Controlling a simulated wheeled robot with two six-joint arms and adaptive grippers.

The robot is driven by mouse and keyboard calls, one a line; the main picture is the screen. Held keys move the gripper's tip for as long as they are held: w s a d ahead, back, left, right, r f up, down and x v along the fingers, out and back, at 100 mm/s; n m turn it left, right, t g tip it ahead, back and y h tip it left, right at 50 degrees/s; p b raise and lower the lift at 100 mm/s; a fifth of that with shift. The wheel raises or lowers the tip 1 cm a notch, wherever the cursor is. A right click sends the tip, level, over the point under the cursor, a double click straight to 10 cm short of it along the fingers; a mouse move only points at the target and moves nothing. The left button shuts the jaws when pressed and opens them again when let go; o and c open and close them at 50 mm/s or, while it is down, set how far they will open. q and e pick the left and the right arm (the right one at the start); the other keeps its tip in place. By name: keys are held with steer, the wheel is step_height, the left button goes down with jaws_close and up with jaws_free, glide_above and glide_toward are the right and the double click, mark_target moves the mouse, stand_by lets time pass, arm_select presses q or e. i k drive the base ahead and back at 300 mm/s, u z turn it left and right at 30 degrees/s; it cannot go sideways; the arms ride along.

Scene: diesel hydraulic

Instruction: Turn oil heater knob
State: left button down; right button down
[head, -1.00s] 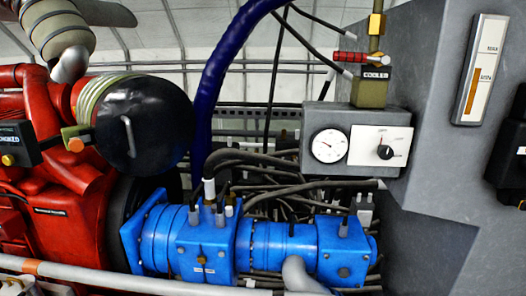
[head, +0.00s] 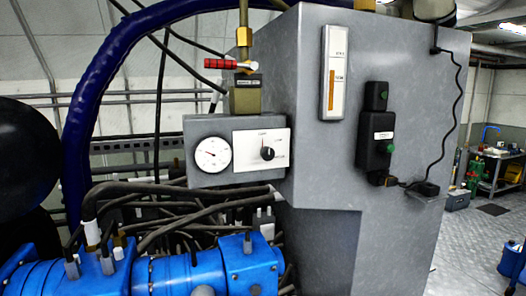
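A small black knob (head: 267,153) sits on a white square dial plate (head: 280,139). The plate is on the front of a grey control box (head: 197,135), beside a round white gauge (head: 212,155). The lettering around the knob is too small to read, so I cannot tell its setting or whether this is the oil heater knob. Neither of my grippers shows in the head view.
A tall grey cabinet (head: 345,170) carries a level gauge (head: 335,75) and a black switch box (head: 376,140). Blue pump units (head: 175,275) and black hoses (head: 150,200) lie below the control box. Open floor (head: 465,240) shows at the right.

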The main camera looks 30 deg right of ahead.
mark_target(267, 153)
steer(key=u, duration=2.7)
steer(key=k, duration=2.35)
steer(key=z, duration=2.35)
steer(key=i, duration=0.5)
steer(key=u, duration=0.05)
